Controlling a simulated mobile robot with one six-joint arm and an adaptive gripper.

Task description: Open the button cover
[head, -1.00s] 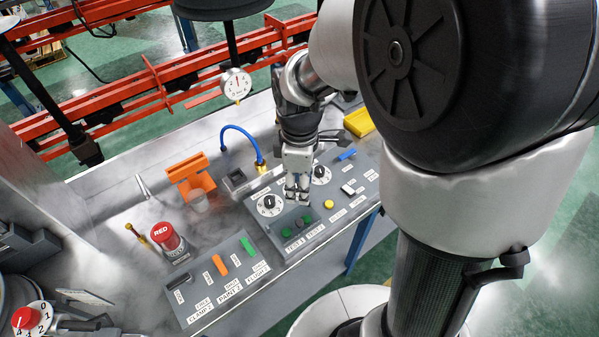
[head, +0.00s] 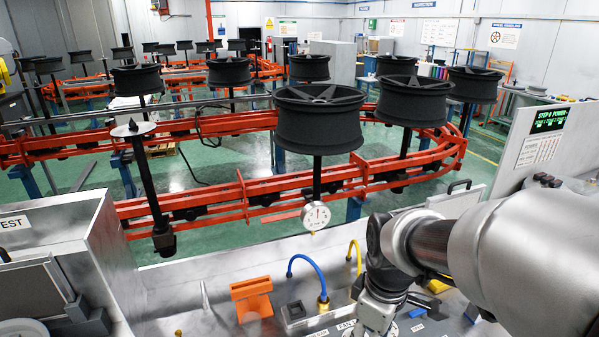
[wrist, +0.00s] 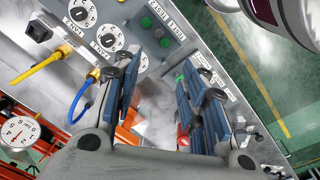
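The control panel (wrist: 124,55) shows in the wrist view. It carries a dark button plate (wrist: 153,14) with green buttons (wrist: 146,22) at the top centre; I cannot clearly make out a separate cover on it. My gripper (wrist: 160,72) is open, its two blue-padded fingers well apart with no object held between them. In the picture the buttons lie just beyond the fingertips; the height gap cannot be told. In the head view my gripper (head: 376,316) is cut off by the bottom edge, and the buttons are out of view.
Round dials (wrist: 82,12) sit left of the buttons. A blue hose (wrist: 80,100) and yellow hose (wrist: 38,68) rise beside the panel. In the head view, an orange holder (head: 251,300) and gauge (head: 316,216) stand before the red conveyor (head: 250,205).

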